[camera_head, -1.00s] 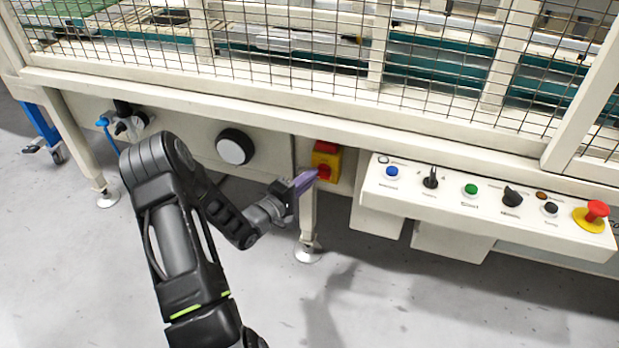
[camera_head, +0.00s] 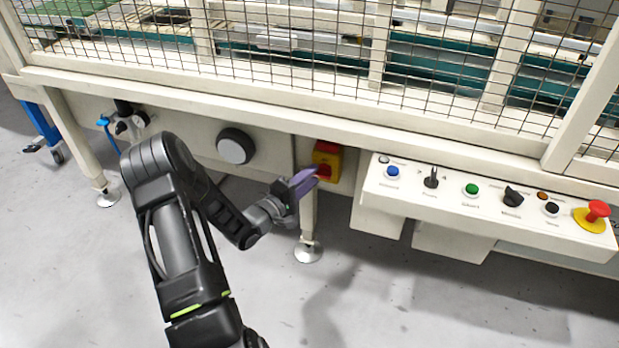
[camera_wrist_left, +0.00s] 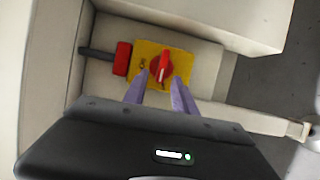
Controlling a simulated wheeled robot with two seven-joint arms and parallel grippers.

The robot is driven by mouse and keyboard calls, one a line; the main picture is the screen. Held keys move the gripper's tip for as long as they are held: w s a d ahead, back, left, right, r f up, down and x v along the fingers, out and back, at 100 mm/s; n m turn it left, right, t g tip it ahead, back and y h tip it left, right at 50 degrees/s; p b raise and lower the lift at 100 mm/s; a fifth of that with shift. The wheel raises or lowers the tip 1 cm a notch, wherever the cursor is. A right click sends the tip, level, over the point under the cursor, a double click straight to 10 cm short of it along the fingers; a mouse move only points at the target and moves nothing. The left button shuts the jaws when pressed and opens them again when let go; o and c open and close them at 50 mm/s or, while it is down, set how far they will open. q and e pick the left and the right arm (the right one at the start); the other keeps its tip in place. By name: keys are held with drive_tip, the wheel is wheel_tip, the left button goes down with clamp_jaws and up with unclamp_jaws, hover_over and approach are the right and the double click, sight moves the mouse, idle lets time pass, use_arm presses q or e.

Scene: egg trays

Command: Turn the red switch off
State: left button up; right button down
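The red switch (camera_wrist_left: 161,67) is a rotary knob with a pale line along it, on a yellow plate (camera_wrist_left: 188,70) in the left wrist view. Its handle stands nearly upright in that picture. In the head view the yellow switch housing (camera_head: 334,158) sits under the machine's front beam, partly behind my gripper. My left gripper (camera_head: 304,180) has purple fingers and is right in front of the switch. In the left wrist view my left gripper (camera_wrist_left: 159,90) is open, one finger on each side below the knob; contact cannot be told. My right gripper is not in view.
A red block (camera_wrist_left: 122,59) with a dark rod lies left of the plate. A control panel (camera_head: 480,205) with several buttons and a red emergency stop (camera_head: 596,211) juts out on the right. A machine leg (camera_head: 308,225) stands just below the gripper. The floor in front is clear.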

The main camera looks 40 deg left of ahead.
use_arm(q)
drive_tip(key=s+p, duration=0.1)
drive_tip(key=s, duration=0.6)
drive_tip(key=shift+s+a, duration=0.25)
drive_tip(key=shift+s, duration=0.15)
